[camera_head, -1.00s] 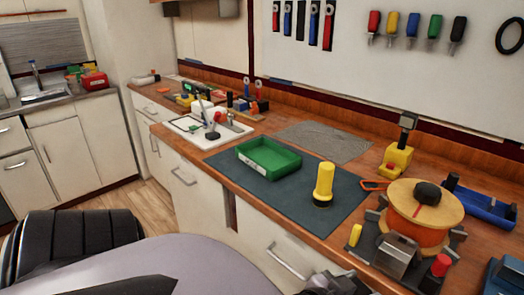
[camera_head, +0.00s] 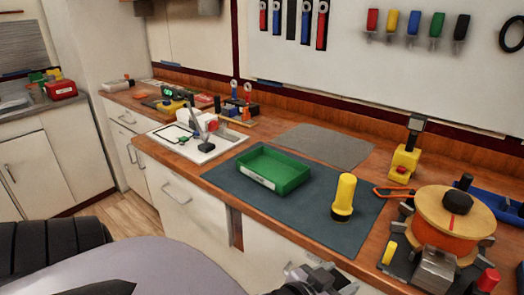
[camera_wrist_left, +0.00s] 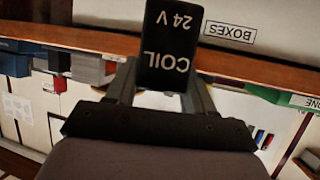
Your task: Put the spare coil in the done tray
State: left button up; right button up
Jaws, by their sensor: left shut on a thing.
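The spare coil (camera_wrist_left: 172,40) is a black block with "COIL 24V" in white letters, upside down in the left wrist view. My left gripper (camera_wrist_left: 163,84) is shut on it, with a finger on each side. In the head view only a grey part of my left gripper (camera_head: 316,280) shows at the bottom edge, in front of the counter; the coil cannot be made out there. The done tray is the green, shallow tray (camera_head: 245,172) on the dark mat, and it looks empty. Its "DONE" label shows at the right of the left wrist view (camera_wrist_left: 308,101). My right gripper is not in view.
A yellow torch (camera_head: 344,197) stands on the dark mat (camera_head: 300,222), right of the tray. Farther right are a large spool (camera_head: 455,215) on a stand and a yellow tool (camera_head: 404,162). A white tray (camera_head: 205,150) with parts lies left. The mat between tray and torch is clear.

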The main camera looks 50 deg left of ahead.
aim_at(272, 172)
jog(key=k+j, duration=0.1)
jog(key=j, duration=0.35)
jog(key=k+j, duration=0.1)
jog(key=j, duration=0.75)
jog(key=k, duration=0.05)
